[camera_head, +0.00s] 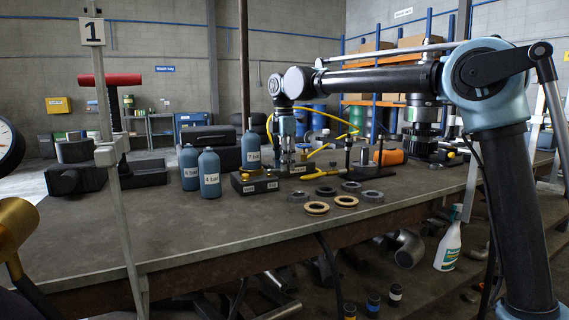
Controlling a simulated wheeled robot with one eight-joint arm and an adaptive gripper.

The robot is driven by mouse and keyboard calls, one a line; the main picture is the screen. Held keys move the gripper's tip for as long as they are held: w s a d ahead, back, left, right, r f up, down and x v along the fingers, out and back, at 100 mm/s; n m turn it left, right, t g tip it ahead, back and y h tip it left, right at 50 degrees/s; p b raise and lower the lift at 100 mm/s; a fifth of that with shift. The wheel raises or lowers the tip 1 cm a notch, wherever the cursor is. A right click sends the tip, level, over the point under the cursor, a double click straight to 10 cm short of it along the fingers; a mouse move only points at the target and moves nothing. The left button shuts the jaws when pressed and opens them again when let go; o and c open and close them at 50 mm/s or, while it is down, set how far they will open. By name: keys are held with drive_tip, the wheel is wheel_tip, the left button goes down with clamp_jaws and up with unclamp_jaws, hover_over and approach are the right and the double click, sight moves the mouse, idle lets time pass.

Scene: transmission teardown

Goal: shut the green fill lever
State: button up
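I cannot make out the green fill lever for certain; a small green patch (355,129) shows on the yellow hose line behind the bench-top fittings. My gripper (284,158) points down at the middle of the bench, close to a small block with a yellow fitting (254,183) and several small fittings. Its fingers are small and blend with the parts around them, so I cannot tell whether they are open or shut, or whether they touch anything.
A stacked gear assembly (421,130) and an orange cylinder (389,157) stand to the right. The bench's front left is clear.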

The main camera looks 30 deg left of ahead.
drive_tip(key=shift+s, duration=0.2)
drive_tip(key=shift+r, duration=0.1)
drive_tip(key=shift+r, duration=0.25)
wheel_tip(320, 180, up, 11)
idle(0.4)
drive_tip(key=shift+w+r, duration=0.1)
